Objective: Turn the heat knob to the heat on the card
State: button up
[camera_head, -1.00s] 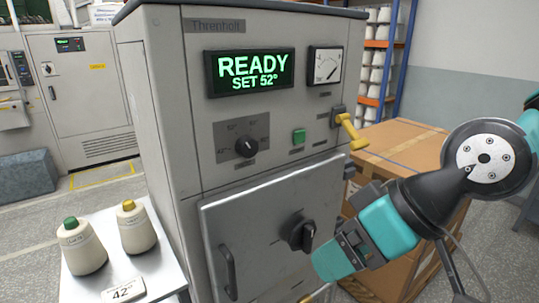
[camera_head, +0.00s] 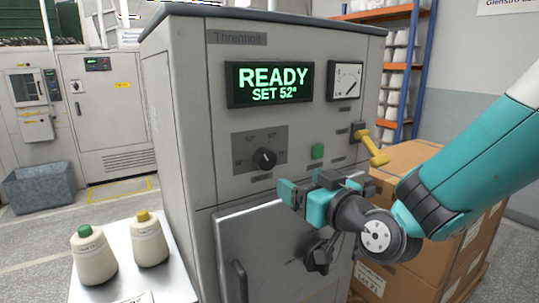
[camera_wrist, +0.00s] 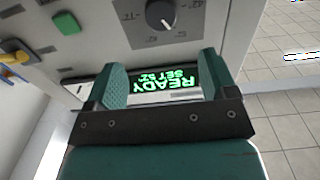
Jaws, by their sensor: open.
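The black heat knob (camera_head: 264,160) sits on a dark dial plate on the grey cabinet front, with several small printed marks around it. It also shows at the top of the wrist view (camera_wrist: 160,14). The display (camera_head: 269,84) above it reads READY, SET 52°. The card (camera_head: 137,297) on the white table is cut off at the bottom edge; its figure does not show now. My gripper (camera_head: 302,186) is open and empty, below and right of the knob and apart from it. In the wrist view its two fingers (camera_wrist: 161,72) frame the display.
A green button (camera_head: 317,151), a yellow lever (camera_head: 371,147) and a gauge (camera_head: 345,80) are right of the knob. A door with its own black knob (camera_head: 319,258) lies below. Two yarn cones (camera_head: 93,257) stand on the table (camera_head: 178,278). Cardboard boxes (camera_head: 408,163) stand right.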

aim_at(269, 163)
jog(key=p+x, duration=0.6)
jog(key=x, duration=0.6)
jog(key=shift+w+a, duration=0.15)
jog(key=shift+w, duration=0.05)
jog(key=c, duration=0.9)
